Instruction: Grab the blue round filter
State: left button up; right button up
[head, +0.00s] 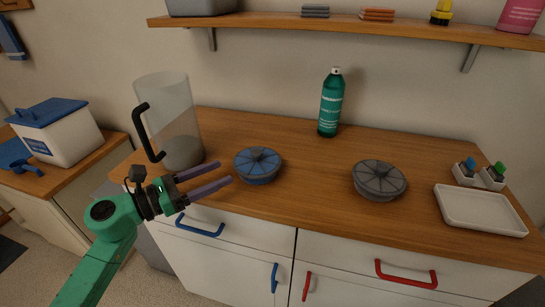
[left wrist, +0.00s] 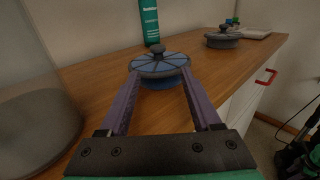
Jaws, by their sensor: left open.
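A similar grey round filter (head: 379,179) lies farther right on the counter. My right gripper is not in view.
A clear jug (head: 170,120) with a black handle stands close behind my left gripper. A green bottle (head: 330,103) stands at the back. A white tray (head: 479,210) is at the right. The counter (head: 315,185) between the two filters is clear.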

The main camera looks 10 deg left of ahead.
aim_at(252, 157)
pick_arm(q)
jog(key=shift+w+d+r+p, duration=0.25)
jog(key=shift+w+d+p, duration=0.1)
jog(key=shift+w+d, duration=0.2)
jog(key=shift+w+d+r+p, duration=0.2)
jog(key=shift+w+d+p, duration=0.1)
jog(key=shift+w+d, duration=0.25)
jog(key=shift+x, duration=1.1)
jog(key=x, duration=0.1)
jog(key=p+x, duration=0.1)
jog(key=x, duration=0.1)
jog(key=p+x, duration=0.1)
jog(key=x, duration=0.1)
jog(key=shift+w+f, duration=0.25)
jog(key=shift+f, duration=0.05)
jog(key=shift+w+d+f, duration=0.25)
grip_shut()
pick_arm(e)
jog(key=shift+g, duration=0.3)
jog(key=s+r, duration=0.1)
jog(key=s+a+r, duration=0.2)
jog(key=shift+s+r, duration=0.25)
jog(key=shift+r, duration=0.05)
